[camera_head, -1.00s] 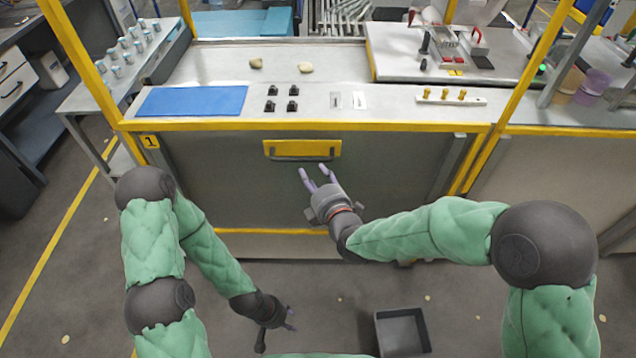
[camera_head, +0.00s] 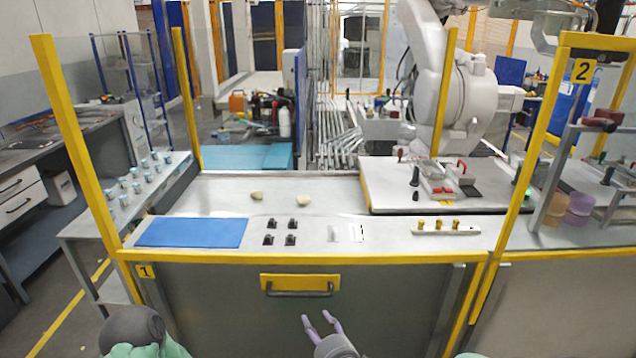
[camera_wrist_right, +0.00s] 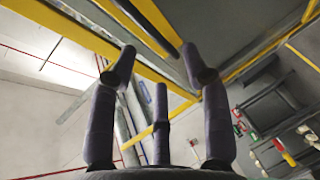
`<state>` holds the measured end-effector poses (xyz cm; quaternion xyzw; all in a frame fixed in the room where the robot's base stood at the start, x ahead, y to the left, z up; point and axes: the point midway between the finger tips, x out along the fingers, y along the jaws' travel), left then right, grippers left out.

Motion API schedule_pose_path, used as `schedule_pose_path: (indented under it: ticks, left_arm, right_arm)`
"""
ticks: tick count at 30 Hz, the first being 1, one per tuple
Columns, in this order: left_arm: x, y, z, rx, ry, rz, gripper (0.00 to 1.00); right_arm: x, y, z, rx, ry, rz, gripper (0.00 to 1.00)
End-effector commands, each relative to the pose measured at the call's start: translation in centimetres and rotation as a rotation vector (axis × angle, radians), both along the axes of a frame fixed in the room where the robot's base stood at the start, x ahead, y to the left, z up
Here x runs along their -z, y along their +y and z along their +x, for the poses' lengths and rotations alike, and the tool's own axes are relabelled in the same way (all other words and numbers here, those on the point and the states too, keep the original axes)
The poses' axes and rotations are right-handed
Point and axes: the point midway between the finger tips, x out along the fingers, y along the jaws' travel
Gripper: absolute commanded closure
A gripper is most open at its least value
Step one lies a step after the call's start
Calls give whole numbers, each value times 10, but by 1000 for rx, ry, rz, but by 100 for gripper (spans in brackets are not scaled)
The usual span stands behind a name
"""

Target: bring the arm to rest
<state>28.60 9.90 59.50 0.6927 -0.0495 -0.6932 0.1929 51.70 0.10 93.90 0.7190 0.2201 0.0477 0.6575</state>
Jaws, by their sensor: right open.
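My right gripper (camera_head: 322,324) is at the bottom middle of the head view, in front of the grey cabinet front and below the yellow drawer handle plate (camera_head: 300,283). Its purple fingers are spread and hold nothing. In the right wrist view the fingers (camera_wrist_right: 160,95) also stand apart with nothing between them. Most of my right arm is below the head view. My left gripper is not in view; only a dark joint and a bit of green sleeve of my left arm (camera_head: 133,328) show at the bottom left.
Yellow posts (camera_head: 85,160) stand at both sides. A side table (camera_head: 95,212) with several cups is at left.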

Motion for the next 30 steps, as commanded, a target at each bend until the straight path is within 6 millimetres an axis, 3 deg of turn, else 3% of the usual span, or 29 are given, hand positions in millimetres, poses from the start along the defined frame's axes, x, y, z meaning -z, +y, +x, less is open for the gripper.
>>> schedule_pose_path:
  ticks: [8,14,18,24,30]
  left_arm:
    - [-4,0,0,0,0,0,60]
    - [-7,0,0,0,0,0,60]
    - [-9,0,0,0,0,0,60]
    - [-12,0,0,0,0,0,60]
    - [-14,0,0,0,0,0,60]
  right_arm:
    - [105,-35,-16,177,455,289,51]
    - [185,-62,-52,412,815,540,51]
    - [233,-78,-88,624,1046,710,51]
    - [289,-94,-152,984,1334,931,51]
    - [321,-99,-208,1311,1513,1080,51]
